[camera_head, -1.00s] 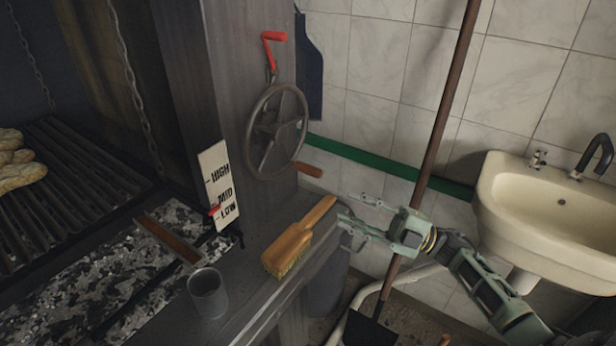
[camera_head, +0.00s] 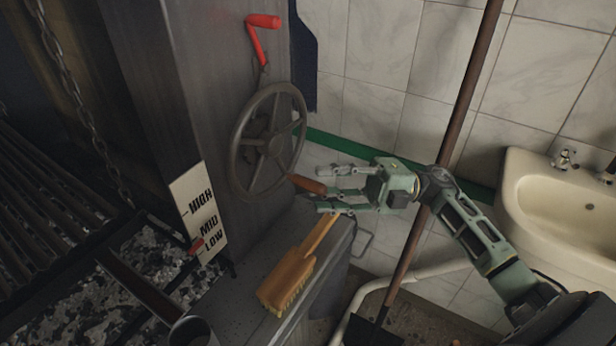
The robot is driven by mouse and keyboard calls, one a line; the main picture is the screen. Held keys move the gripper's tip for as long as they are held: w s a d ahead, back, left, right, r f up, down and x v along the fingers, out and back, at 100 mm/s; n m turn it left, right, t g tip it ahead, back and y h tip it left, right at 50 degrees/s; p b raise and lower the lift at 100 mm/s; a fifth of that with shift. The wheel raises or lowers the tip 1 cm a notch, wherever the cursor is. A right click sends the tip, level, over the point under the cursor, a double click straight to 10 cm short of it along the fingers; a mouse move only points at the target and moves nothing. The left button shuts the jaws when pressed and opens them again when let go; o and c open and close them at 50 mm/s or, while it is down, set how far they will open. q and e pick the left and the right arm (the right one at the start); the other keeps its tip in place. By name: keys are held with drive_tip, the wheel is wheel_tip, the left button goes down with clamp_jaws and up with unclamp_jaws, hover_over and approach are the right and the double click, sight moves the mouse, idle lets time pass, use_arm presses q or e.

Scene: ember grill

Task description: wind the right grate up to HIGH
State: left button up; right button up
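The grey handwheel (camera_head: 268,142) is mounted on the side of the metal pillar. Its brown wooden handle (camera_head: 306,184) sticks out at the wheel's lower right. The white scale (camera_head: 198,212) reads HIGH, MID, LOW from top to bottom. A red pointer (camera_head: 196,246) sits beside LOW. The grate (camera_head: 40,190) with dark bars is at the left, partly cut off. My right gripper (camera_head: 320,189) is open, its fingers pointing left, with the wooden handle's end between the fingertips in the picture. I cannot tell whether they touch it. My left gripper is not in view.
A wooden brush (camera_head: 288,278) lies on the ledge below my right gripper. A metal cup (camera_head: 192,332) is at the bottom edge. A long-handled shovel (camera_head: 440,160) and a sink (camera_head: 550,205) are at the right.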

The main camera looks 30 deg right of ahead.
sight(309, 185)
drive_tip(key=x, duration=0.2)
drive_tip(key=shift+a+r+p, duration=0.25)
drive_tip(key=shift+a+p, duration=0.05)
drive_tip(key=shift+a, duration=0.05)
drive_tip(key=shift+w+a, duration=0.25)
drive_tip(key=shift+a, duration=0.3)
drive_tip(key=c, duration=0.7)
clamp_jaws()
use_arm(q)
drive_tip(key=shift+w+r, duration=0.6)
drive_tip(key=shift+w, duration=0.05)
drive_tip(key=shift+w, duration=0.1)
